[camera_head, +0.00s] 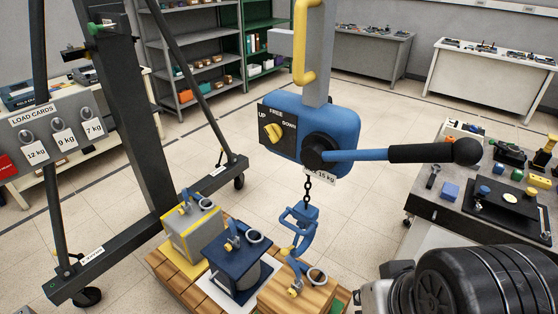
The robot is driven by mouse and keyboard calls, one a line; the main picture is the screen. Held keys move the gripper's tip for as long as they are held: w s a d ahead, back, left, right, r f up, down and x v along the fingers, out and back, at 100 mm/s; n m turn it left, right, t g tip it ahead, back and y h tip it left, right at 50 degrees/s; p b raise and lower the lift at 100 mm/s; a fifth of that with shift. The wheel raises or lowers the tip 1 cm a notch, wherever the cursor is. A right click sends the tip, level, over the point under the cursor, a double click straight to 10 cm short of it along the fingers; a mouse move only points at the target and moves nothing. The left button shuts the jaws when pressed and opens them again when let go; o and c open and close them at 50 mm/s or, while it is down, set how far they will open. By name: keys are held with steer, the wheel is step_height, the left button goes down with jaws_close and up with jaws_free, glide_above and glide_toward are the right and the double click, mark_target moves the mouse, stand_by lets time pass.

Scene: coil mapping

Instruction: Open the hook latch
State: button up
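A blue lever hoist (340,127) hangs in the middle of the view, with a long blue lever and black grip pointing right. A short dark chain (307,188) runs down from it to a blue hook (304,218). The hook hangs above the loads, and a small yellow part (287,251), perhaps its latch, shows near its lower left. Whether the latch is open or shut is too small to tell. The hook overlaps the top of the wooden load (300,296) in the picture; I cannot tell whether they touch. My gripper's fingers are not in view.
A grey-yellow load (191,236) and a dark blue load (240,272) with ring fittings stand left of the hook on a pallet. A dark gantry leg (130,110) stands left. A grey workbench (438,203) with loose parts is right. Open floor (400,120) lies behind.

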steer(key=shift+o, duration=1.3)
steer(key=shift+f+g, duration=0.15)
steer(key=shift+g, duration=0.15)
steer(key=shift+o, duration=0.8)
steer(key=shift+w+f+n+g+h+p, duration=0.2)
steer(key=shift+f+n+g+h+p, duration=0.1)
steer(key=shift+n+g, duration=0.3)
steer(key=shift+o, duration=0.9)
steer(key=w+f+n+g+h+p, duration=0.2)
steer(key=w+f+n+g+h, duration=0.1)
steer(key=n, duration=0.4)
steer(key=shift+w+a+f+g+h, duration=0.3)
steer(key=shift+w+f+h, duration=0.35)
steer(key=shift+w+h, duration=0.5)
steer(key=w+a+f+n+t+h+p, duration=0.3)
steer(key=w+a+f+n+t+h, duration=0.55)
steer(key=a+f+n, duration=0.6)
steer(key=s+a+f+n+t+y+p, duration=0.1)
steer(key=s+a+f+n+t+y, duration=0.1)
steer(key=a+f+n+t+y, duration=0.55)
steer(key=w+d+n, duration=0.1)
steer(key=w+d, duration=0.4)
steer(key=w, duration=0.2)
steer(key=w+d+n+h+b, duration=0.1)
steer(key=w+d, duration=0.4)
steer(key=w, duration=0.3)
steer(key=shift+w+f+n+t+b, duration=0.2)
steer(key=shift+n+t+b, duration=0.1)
